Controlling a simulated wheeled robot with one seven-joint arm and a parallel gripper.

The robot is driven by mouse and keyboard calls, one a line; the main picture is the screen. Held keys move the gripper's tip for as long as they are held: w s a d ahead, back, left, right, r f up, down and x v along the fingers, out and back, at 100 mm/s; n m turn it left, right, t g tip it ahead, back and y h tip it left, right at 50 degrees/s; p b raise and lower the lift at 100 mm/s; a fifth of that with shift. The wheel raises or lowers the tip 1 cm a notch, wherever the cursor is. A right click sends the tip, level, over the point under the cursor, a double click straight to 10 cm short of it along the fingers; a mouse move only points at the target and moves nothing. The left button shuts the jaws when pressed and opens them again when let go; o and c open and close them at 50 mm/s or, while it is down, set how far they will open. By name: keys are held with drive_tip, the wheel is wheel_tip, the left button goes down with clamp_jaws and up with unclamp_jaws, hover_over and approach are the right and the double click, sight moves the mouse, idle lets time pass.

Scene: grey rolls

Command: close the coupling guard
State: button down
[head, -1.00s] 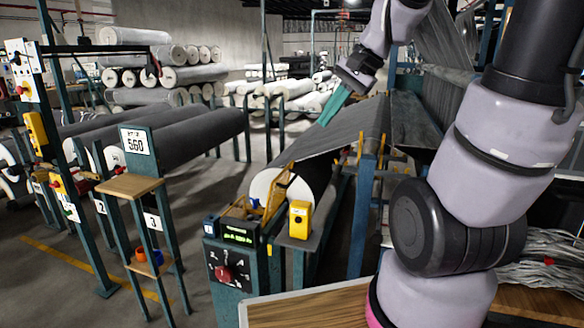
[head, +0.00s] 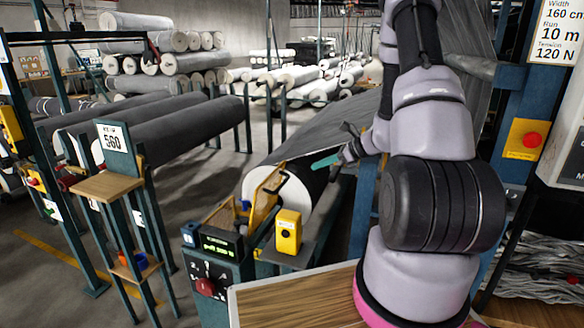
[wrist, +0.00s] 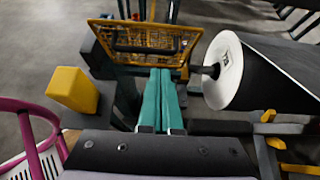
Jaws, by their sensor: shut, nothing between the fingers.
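The coupling guard is a yellow mesh frame (head: 266,194) with a black handle. In the head view it stands tilted up, open, at the near end of the grey roll (head: 318,187). The wrist view shows the guard's mesh (wrist: 128,40) nearly face-on, its black handle bar across it. My gripper (head: 324,162) has teal fingers, shut and empty. In the head view it is above the roll's end, right of the guard and apparently apart from it. In the wrist view my fingertips (wrist: 160,72) point at the guard's lower edge. The coupling is mostly hidden.
A yellow box (head: 288,231) stands in front of the roll's end. A control box with a red knob (head: 206,287) is left of it. A wooden-topped stand (head: 105,186) is farther left. Open floor lies between that stand and the machine.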

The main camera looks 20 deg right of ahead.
sight(276, 174)
drive_tip(key=x, duration=0.9)
drive_tip(key=shift+a+f, duration=0.1)
drive_tip(key=shift+a, duration=0.05)
drive_tip(key=w+a, duration=0.2)
drive_tip(key=shift+a+r, duration=0.25)
drive_tip(key=shift+a, duration=0.15)
drive_tip(key=shift+w+a+r, duration=0.1)
drive_tip(key=shift+w+a, duration=0.25)
